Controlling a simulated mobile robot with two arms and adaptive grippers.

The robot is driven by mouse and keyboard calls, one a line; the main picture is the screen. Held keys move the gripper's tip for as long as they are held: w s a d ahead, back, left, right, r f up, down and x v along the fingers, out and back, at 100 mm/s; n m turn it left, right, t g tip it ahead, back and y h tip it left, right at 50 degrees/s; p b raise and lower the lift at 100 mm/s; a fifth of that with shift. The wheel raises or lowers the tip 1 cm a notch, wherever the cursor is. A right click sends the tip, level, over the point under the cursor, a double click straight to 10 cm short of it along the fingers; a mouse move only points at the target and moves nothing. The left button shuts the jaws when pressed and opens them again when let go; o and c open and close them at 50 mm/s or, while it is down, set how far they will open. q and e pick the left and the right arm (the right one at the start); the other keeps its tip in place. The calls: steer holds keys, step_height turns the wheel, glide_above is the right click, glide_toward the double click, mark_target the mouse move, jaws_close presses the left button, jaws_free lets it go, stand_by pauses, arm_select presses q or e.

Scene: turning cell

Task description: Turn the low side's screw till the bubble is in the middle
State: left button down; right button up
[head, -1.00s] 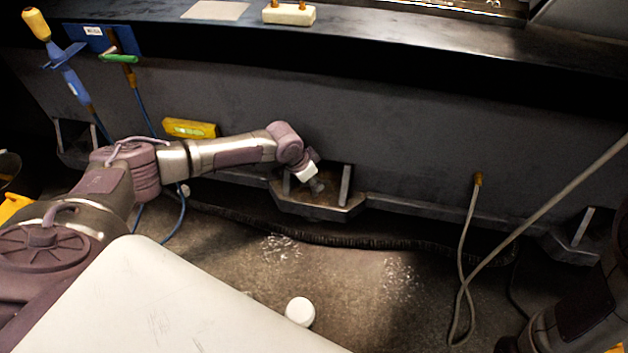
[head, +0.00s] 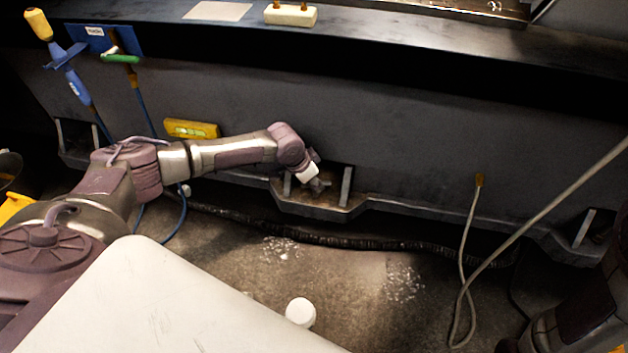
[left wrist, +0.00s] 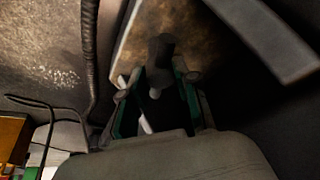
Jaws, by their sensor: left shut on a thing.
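A yellow level (head: 191,129) with a green vial is on the dark side wall of the machine bed. Its bubble is too small to place. My left arm reaches across below the level to the middle foot bracket (head: 318,207). My left gripper (head: 319,186) is inside that bracket, small and partly hidden. In the left wrist view, my left gripper (left wrist: 157,95) is shut on a dark round-headed screw (left wrist: 161,48), which stands between its fingers. My right arm shows at the lower right; its gripper is out of view.
Other foot brackets are at the left (head: 78,140) and right (head: 580,236). A grey cable (head: 468,250) hangs from the bed at the right. A black hose (head: 340,240) runs along the floor. A white round cap (head: 300,311) lies on the floor.

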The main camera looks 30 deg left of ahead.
arm_select(q)
steer(key=shift+s+d+f, duration=0.15)
steer(key=shift+s+d, duration=0.05)
steer(key=shift+d, duration=0.25)
steer(key=c, duration=0.9)
jaws_free()
steer(key=o, duration=0.3)
steer(key=shift+w, duration=0.15)
steer(key=shift+a, duration=0.1)
steer(key=shift+a, duration=0.1)
steer(key=shift+a+r, duration=0.1)
steer(key=shift+r, duration=0.2)
steer(key=v, duration=1.1)
steer(key=shift+r, duration=0.25)
